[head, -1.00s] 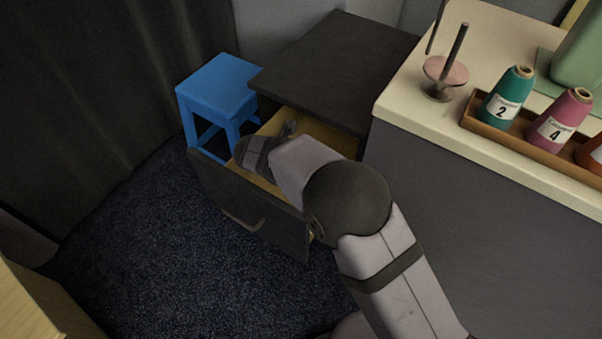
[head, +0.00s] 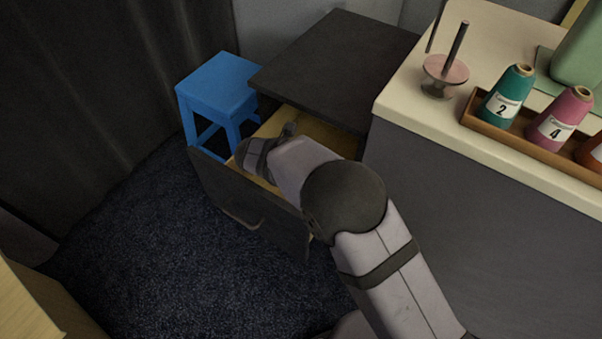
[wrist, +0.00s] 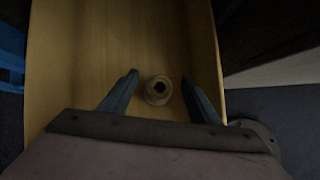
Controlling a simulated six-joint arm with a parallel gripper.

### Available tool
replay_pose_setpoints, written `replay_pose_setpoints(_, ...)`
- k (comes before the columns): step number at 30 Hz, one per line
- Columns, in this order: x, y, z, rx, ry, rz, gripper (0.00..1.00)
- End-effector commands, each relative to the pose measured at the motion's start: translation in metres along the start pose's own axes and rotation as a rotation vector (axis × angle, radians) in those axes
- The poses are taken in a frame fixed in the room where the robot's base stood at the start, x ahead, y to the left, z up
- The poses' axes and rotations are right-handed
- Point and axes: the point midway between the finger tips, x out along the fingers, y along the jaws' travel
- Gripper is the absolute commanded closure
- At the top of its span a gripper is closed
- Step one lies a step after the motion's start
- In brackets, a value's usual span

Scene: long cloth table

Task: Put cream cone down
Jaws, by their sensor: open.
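The cream cone (wrist: 158,90) stands in the open drawer (wrist: 80,60) in the wrist view, seen from above with its dark top hole showing. My gripper (wrist: 158,80) is open, with one finger on each side of the cone. A gap shows between the cone and the left finger, and a smaller one on the right. In the head view my arm reaches into the drawer (head: 225,195), and my gripper (head: 288,130) is mostly hidden behind my wrist. The cone cannot be seen there.
The drawer is pulled out of a dark cabinet (head: 330,60). A blue stool (head: 218,92) stands close to its left. On the cream table (head: 425,105) at right are a pink-disc spool stand (head: 446,72) and a wooden tray (head: 475,125) with teal (head: 506,95) and pink (head: 560,120) cones.

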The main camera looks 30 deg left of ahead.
Motion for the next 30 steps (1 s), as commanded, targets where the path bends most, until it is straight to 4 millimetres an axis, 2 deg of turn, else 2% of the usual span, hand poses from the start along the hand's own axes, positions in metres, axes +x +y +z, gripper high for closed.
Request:
replay_pose_setpoints(8, -0.01, 0.001, 0.007, 0.003, -0.001, 0.002, 0.44)
replay_pose_setpoints(24, -0.103, 0.001, 0.007, 0.0, 0.0, 0.003, 0.44)
replay_pose_setpoints(30, -0.124, 0.0, 0.007, -0.001, 0.0, 0.001, 0.44)
